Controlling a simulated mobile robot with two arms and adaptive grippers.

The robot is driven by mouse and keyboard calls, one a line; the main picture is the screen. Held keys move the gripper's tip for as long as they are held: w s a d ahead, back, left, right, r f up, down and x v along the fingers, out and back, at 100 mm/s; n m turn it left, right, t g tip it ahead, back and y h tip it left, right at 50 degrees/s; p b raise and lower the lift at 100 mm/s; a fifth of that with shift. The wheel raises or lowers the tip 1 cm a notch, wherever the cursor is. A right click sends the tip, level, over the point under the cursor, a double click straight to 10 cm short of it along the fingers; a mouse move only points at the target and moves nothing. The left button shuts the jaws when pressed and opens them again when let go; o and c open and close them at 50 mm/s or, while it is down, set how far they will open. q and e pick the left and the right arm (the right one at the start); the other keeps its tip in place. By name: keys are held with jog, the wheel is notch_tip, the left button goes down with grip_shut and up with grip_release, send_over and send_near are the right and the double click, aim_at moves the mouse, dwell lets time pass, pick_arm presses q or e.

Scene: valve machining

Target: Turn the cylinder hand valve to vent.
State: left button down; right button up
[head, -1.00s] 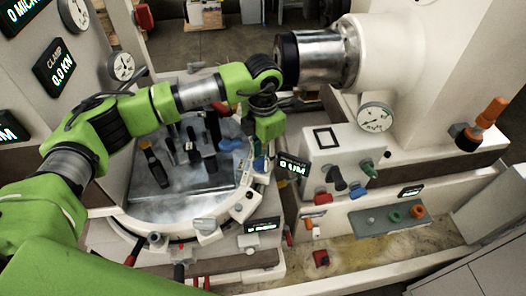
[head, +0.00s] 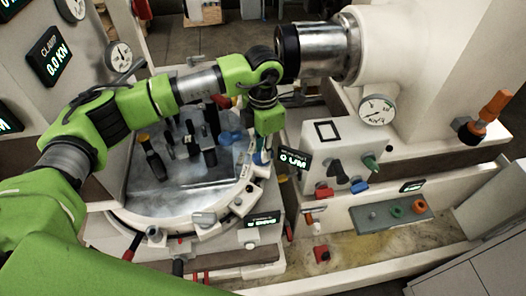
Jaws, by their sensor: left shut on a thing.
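My left gripper (head: 264,150) points down from its green wrist at the right rim of the round machine table. It is shut on a small part there, which looks like the hand valve's handle. The fingers hide most of it, so its angle cannot be told. A bit of blue shows just below the fingertips. A small lit display (head: 294,160) stands close to the right of the gripper. My right gripper is not in view.
A white control box (head: 330,148) with a black lever (head: 337,171), a dial gauge (head: 376,110) and coloured knobs stands right of the gripper. The large spindle (head: 325,50) is close behind my wrist. Dark clamps (head: 207,145) stand on the round table.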

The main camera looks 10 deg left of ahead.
pick_arm(q)
jog(key=m+b, duration=0.1)
jog(key=b, duration=0.1)
jog(key=m+b, duration=0.3)
jog(key=b, duration=0.2)
jog(key=shift+f+m, duration=0.3)
jog(key=shift+m, duration=0.1)
jog(key=m+b, duration=0.2)
jog(key=shift+r+m+b, duration=0.2)
jog(key=shift+m+b, duration=0.1)
jog(key=shift+b, duration=0.05)
jog(key=shift+r+m, duration=0.1)
jog(key=shift+m, duration=0.2)
jog(key=c, duration=2)
grip_release()
jog(key=shift+o, duration=0.2)
jog(key=shift+r, duration=0.15)
notch_tip(320, 180, up, 12)
